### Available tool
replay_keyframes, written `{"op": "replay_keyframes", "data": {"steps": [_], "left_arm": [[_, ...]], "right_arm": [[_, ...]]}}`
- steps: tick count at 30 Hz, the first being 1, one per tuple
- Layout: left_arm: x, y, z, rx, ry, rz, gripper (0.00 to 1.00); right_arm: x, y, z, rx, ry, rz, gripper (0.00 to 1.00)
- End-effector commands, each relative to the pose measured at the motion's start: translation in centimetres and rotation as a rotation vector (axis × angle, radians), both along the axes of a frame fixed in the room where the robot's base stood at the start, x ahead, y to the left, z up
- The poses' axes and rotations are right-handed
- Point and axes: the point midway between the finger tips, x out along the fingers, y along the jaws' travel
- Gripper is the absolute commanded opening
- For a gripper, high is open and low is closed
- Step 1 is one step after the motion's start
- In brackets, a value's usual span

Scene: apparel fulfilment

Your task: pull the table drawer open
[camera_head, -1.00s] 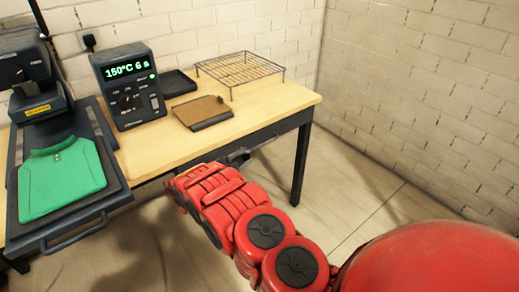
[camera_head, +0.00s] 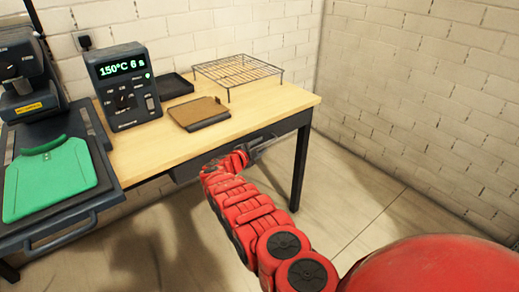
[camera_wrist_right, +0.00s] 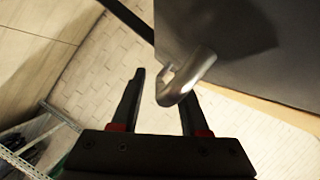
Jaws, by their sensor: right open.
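The wooden-topped table (camera_head: 150,154) has a dark drawer (camera_head: 187,172) under its front edge, partly hidden by my right arm. In the right wrist view, the grey drawer front (camera_wrist_right: 225,45) fills the upper right and a curved metal handle (camera_wrist_right: 188,80) sticks out from it. My right gripper (camera_head: 262,148) is at the drawer front below the table edge. In the wrist view, its open fingers (camera_wrist_right: 160,85) lie on either side of the handle's end; I cannot tell whether they touch it. The drawer looks closed. My left gripper is out of view.
A heat press with a green garment (camera_head: 50,180) stands at the left. A controller (camera_head: 125,85), a brown-topped tray (camera_head: 199,112) and a wire rack (camera_head: 237,70) sit on the table. A table leg (camera_head: 300,165) stands right of the gripper. Floor in front is open.

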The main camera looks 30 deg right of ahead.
Motion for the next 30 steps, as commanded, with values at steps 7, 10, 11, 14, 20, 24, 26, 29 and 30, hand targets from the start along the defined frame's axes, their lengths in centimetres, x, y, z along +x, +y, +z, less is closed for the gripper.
{"op": "replay_keyframes", "data": {"steps": [7,10,11,14,20,24,26,29,30], "left_arm": [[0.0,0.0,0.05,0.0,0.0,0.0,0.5],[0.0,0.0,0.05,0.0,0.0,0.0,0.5],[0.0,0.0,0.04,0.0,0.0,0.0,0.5],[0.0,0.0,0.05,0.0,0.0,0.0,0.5],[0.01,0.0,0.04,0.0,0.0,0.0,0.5],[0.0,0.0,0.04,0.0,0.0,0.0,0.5],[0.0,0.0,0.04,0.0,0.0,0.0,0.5],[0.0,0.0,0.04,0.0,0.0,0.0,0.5],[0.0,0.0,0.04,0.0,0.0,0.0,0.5]], "right_arm": [[-0.01,0.01,0.05,0.0,0.0,0.0,0.25],[-0.01,0.01,0.07,0.0,-0.001,-0.001,0.07],[-0.01,0.0,0.07,0.0,-0.001,-0.001,0.02],[-0.02,0.01,0.06,0.0,-0.001,-0.001,0.0],[-0.02,0.01,0.05,0.0,-0.001,-0.001,0.0],[-0.03,0.01,0.04,0.0,-0.001,-0.001,0.0],[-0.03,0.01,0.03,0.0,-0.001,-0.001,0.0],[-0.03,0.01,0.03,0.0,-0.001,-0.001,0.0],[-0.04,0.01,0.03,0.0,0.0,-0.001,0.0]]}}
